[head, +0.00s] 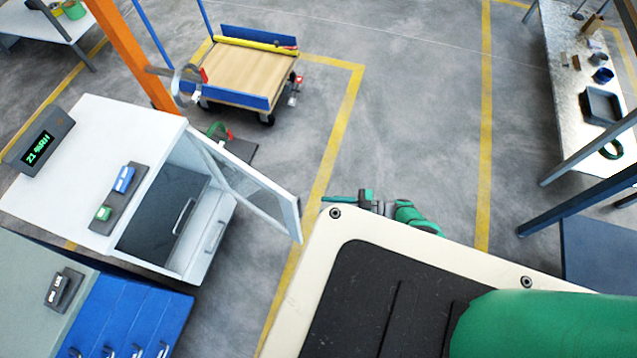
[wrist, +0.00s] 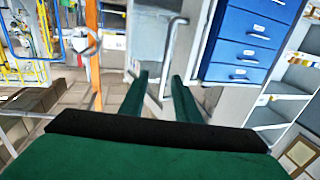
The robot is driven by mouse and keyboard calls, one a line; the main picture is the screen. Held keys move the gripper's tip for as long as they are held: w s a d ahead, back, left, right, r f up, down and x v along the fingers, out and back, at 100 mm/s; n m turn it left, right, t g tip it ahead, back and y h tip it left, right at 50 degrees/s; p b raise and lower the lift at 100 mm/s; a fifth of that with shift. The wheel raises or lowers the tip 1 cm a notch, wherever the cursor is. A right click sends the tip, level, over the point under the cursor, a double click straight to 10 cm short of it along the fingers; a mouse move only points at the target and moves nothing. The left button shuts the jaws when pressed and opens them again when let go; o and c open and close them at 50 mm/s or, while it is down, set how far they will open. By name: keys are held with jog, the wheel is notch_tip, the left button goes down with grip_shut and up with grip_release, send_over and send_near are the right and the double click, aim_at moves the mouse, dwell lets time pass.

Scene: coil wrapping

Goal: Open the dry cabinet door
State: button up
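The dry cabinet (head: 110,140) is a white box at the left in the head view, with a green-lit humidity display on top. Its glazed, white-framed door (head: 250,185) stands swung outward, and dark and pale drawer fronts show in the opening. My gripper (head: 328,199) is to the right of the door's free edge, seemingly apart from it. In the wrist view my gripper (wrist: 159,82) shows two green fingers spread with a gap and nothing held between them. A pale upright bar (wrist: 172,45) shows beyond the fingertips; I cannot tell how far away.
A blue drawer cabinet (head: 130,312) stands near left. An orange post (head: 128,48) and a wooden-decked cart (head: 243,75) are behind the dry cabinet. A workbench (head: 567,95) stands at the right. The floor (head: 420,110) between cart and workbench is clear.

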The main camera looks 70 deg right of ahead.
jog(key=shift+s+d, duration=0.2)
jog(key=shift+s, duration=0.4)
grip_shut()
jog(key=s+a+r+g+h, duration=0.1)
jog(key=s+a+r, duration=0.15)
jog(key=a, duration=1.05)
jog(key=s+a+r+g+h, duration=0.1)
jog(key=a+r, duration=0.3)
jog(key=a, duration=0.9)
jog(key=w+a+r+m+h, duration=0.1)
jog(key=w+a+r, duration=0.1)
jog(key=a+r, duration=0.6)
jog(key=w+a+r+m+h, duration=0.2)
jog(key=a+r, duration=0.6)
jog(key=r, duration=0.5)
jog(key=shift+w+a, duration=0.3)
jog(key=shift+w, duration=0.3)
